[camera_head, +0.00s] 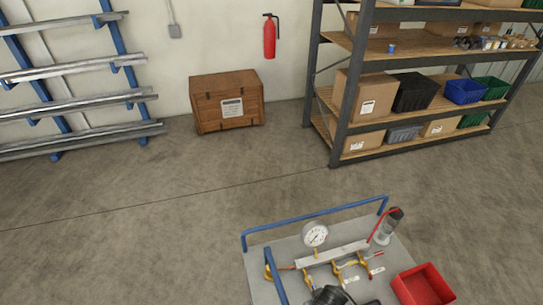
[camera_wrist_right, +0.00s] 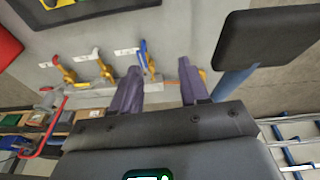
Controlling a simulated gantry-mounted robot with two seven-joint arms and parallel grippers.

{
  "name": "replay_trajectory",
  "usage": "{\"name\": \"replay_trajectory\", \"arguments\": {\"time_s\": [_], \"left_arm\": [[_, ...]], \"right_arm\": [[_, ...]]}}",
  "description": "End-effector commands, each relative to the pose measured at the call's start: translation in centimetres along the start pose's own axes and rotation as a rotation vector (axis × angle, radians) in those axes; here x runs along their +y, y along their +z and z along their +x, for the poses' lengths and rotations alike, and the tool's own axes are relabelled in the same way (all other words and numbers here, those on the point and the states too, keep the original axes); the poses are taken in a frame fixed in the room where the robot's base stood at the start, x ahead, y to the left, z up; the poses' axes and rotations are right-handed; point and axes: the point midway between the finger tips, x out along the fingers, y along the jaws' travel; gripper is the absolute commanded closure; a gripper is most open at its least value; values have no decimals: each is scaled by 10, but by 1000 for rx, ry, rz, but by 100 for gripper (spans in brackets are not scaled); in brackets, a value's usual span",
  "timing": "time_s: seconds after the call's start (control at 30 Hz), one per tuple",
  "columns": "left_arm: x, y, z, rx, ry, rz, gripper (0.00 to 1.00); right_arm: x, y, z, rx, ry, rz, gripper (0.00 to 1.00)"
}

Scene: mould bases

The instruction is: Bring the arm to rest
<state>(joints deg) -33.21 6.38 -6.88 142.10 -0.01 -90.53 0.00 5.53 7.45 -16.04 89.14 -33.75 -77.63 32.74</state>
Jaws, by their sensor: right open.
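My right gripper (camera_wrist_right: 160,88) is in the right wrist view, with its two purple-grey fingers apart and nothing between them. Beyond its fingertips is a metal manifold (camera_head: 332,254) with several yellow valves, on a grey-topped cart (camera_head: 262,291). The valves also show in the right wrist view (camera_wrist_right: 103,66). I cannot tell how far the fingertips are from the manifold. A dark object (camera_head: 330,296) is cut off at the bottom of the head view; I cannot tell what it is. My left gripper is not in view.
The cart has a blue rail (camera_head: 315,215), a round gauge (camera_head: 315,234), a clear cylinder (camera_head: 387,226) and a red bin (camera_head: 424,285). Beyond are a wooden crate (camera_head: 227,100), a loaded shelf rack (camera_head: 345,92) and a pipe rack (camera_head: 75,75). The floor between is clear.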

Motion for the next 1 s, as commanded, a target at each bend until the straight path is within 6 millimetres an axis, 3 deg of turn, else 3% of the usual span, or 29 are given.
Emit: {"name": "replay_trajectory", "arguments": {"time_s": [0.3, 0.5, 0.6, 0.77, 1.0], "left_arm": [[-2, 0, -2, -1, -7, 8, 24], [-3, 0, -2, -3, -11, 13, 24], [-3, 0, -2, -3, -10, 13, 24], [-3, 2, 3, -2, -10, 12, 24], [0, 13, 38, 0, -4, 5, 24]], "right_arm": [[7, 95, -96, 63, 25, 76, 55], [17, 138, -154, 77, 32, 114, 55], [20, 151, -172, 82, 33, 126, 55], [22, 161, -180, 83, 33, 132, 55], [21, 170, -145, 84, 33, 132, 55]]}}
